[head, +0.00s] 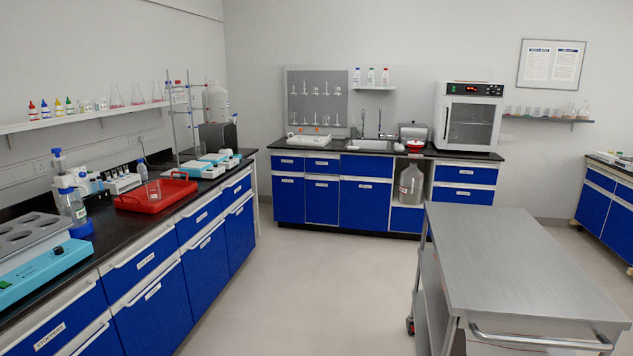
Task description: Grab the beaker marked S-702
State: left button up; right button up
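A small clear glass vessel (153,189), perhaps a beaker, stands in the red tray (180,197) on the left black counter. No marking on it is legible, so I cannot tell whether it is S-702. A thin clear item with a dark blue top (142,168) stands by the tray, partly overlapping it in view. Neither of my grippers is in view.
The left counter (105,240) also holds a blue-topped bottle (72,207) and turquoise devices (45,268). A steel cart (520,250) stands at the right. A sink counter (340,153) lines the back. The floor (310,290) between is clear.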

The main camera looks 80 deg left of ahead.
aim_at(153, 191)
jog(key=u, duration=3.75)
jog(key=i+l+u, duration=0.1)
jog(key=i, duration=0.3)
jog(key=i+l+u, duration=0.1)
jog(key=i+l, duration=0.2)
jog(key=i, duration=0.15)
